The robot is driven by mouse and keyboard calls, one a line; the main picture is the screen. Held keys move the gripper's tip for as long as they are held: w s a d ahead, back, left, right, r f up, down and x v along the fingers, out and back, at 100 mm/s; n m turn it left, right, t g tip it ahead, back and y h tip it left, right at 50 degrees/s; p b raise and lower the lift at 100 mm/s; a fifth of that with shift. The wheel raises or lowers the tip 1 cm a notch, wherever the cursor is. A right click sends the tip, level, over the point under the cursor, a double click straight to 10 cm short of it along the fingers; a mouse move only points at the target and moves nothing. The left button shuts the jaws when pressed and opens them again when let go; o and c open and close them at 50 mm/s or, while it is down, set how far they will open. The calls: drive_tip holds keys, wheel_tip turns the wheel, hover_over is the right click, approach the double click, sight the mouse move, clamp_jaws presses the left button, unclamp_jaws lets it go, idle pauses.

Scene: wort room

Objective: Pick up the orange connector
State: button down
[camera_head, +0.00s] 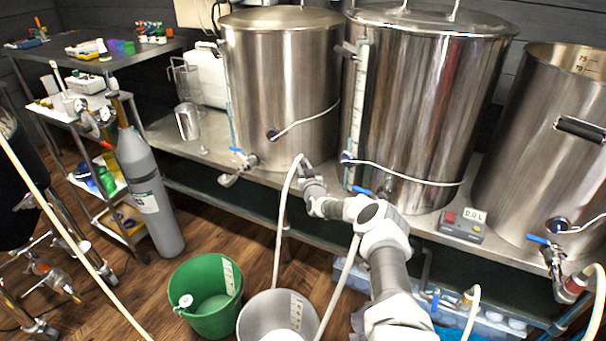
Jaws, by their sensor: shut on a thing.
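My gripper (306,171) is small in view at the far end of my arm, in front of the left and middle steel kettles. It is shut at the upper end of a pale hose (281,215) that rises from the grey bucket. The fingertips are too small to make out in detail. I cannot make out an orange connector at the jaws; the hose's end fitting is hidden or too small to tell. Small orange pieces (168,33) stand on the back left shelf, and a red fitting (575,285) is on the right kettle's valve.
The left kettle (282,90), middle kettle (425,100) and right kettle (535,180) stand on a steel bench with blue-handled valves. A green bucket (207,325) and grey bucket (250,318) are on the floor. A gas cylinder (148,190) stands left. A control box (461,226) sits on the bench.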

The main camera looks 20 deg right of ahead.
drive_tip(key=shift+r, duration=0.1)
idle(0.3)
wheel_tip(320, 180, up, 10)
drive_tip(key=p, duration=0.3)
drive_tip(key=shift+p, duration=0.3)
wheel_tip(320, 180, up, 4)
drive_tip(key=shift+r+p, duration=0.2)
drive_tip(key=shift+p, duration=0.7)
drive_tip(key=shift+s+a, duration=0.1)
